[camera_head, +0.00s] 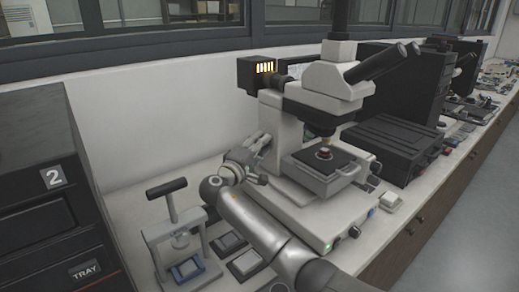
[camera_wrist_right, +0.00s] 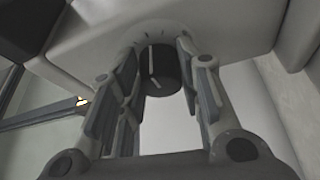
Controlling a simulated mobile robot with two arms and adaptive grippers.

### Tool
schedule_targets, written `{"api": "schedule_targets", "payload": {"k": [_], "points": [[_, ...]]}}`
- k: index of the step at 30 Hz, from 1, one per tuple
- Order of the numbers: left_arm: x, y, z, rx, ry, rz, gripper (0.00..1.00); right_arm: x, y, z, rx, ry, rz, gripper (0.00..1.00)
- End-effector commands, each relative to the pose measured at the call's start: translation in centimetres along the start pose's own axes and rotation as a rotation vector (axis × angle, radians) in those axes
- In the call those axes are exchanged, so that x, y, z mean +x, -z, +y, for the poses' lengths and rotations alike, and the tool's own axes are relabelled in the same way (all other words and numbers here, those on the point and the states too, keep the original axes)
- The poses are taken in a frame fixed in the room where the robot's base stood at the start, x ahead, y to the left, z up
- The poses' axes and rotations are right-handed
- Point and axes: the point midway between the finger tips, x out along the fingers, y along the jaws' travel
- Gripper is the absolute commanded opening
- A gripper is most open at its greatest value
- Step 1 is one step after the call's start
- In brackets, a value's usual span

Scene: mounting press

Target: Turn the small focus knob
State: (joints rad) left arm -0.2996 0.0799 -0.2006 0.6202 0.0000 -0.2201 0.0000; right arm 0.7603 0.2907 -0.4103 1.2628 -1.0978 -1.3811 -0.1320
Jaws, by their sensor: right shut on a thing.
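The microscope (camera_head: 315,100) stands on the bench, white and grey with dark eyepieces. The small focus knob (camera_wrist_right: 160,72) shows in the right wrist view as a black cylinder with a white line on its face, set in the microscope's pale body; short marks are on the body around it. My right gripper (camera_head: 262,160) is at the left side of the microscope. In the wrist view its two fingers (camera_wrist_right: 158,78) are on either side of the knob, shut on it. In the head view the knob is hidden. My left gripper is not in view.
A small hand press (camera_head: 165,222) with a T-handle stands left of my right arm, with small trays (camera_head: 228,244) beside it. A black box unit (camera_head: 392,145) stands right of the microscope.

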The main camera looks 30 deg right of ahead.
Motion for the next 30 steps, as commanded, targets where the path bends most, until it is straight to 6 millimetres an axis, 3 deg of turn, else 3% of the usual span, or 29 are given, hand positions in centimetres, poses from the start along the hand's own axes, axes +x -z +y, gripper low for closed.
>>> {"api": "schedule_targets", "payload": {"k": [9, 10, 14, 24, 30], "points": [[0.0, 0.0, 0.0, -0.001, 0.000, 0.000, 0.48, 0.0, -0.1, -0.2, -0.001, 0.004, -0.003, 0.09], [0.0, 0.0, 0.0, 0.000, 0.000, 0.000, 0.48, 0.0, -0.1, -0.2, -0.001, 0.004, -0.003, 0.36], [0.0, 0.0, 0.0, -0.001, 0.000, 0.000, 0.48, 0.0, -0.1, -0.2, -0.001, 0.003, -0.002, 0.53], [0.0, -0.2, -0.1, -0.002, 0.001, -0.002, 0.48, 0.0, 0.0, 0.1, 0.000, 0.001, -0.001, 0.54], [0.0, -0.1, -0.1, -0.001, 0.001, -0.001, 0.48, 0.2, 0.5, 2.6, 0.005, 0.000, 0.000, 0.54]]}}
